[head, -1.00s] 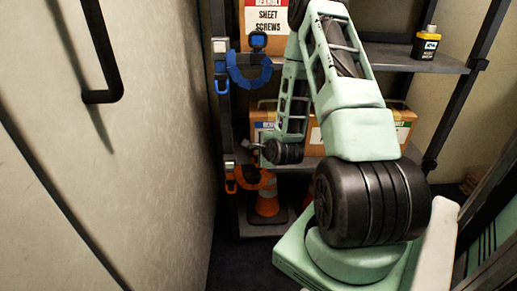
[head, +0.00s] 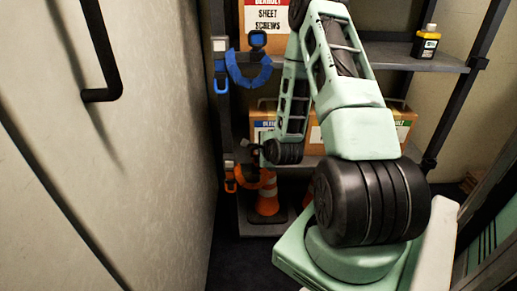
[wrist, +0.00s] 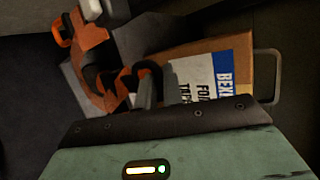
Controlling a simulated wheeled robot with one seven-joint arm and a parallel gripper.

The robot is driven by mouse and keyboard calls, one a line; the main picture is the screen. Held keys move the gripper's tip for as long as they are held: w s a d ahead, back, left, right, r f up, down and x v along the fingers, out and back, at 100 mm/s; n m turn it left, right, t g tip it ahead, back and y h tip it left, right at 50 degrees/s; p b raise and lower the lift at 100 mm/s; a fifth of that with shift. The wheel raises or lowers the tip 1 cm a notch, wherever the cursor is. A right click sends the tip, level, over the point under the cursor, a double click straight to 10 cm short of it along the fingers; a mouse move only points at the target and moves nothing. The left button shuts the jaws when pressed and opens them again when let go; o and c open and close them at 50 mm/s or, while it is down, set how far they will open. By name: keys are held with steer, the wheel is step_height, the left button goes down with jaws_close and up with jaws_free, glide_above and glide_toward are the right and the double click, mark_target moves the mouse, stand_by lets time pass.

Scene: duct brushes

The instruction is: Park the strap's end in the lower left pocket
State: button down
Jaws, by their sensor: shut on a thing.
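An orange strap (head: 249,185) hangs in a curve at the lower left shelf post, beside a light-coloured buckle with an orange hook. The strap also shows in the wrist view (wrist: 88,35), running down towards my fingers. My gripper (head: 252,151) is small and partly hidden in the head view, just above the strap. In the wrist view my gripper (wrist: 146,90) is shut, with an orange piece of strap and a dark loop at its fingertips. The exact grip is dim. I cannot make out the lower left pocket clearly.
A blue strap (head: 247,80) hangs higher on the same post. An orange and white cone (head: 268,198) stands on the bottom shelf. A cardboard box (wrist: 254,60) is close to my fingers. A pale wall (head: 150,150) bounds the left; a yellow-black bottle (head: 426,42) stands upper right.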

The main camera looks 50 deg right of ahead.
steer(key=shift+f+b, duration=0.8)
steer(key=shift+f, duration=0.35)
steer(key=c, duration=1.5)
jaws_free()
steer(key=shift+o, duration=0.2)
steer(key=p+v, duration=1.7)
steer(key=p, duration=0.1)
steer(key=shift+r+p, duration=0.2)
steer(key=shift+p, duration=0.1)
steer(key=shift+s, duration=0.2)
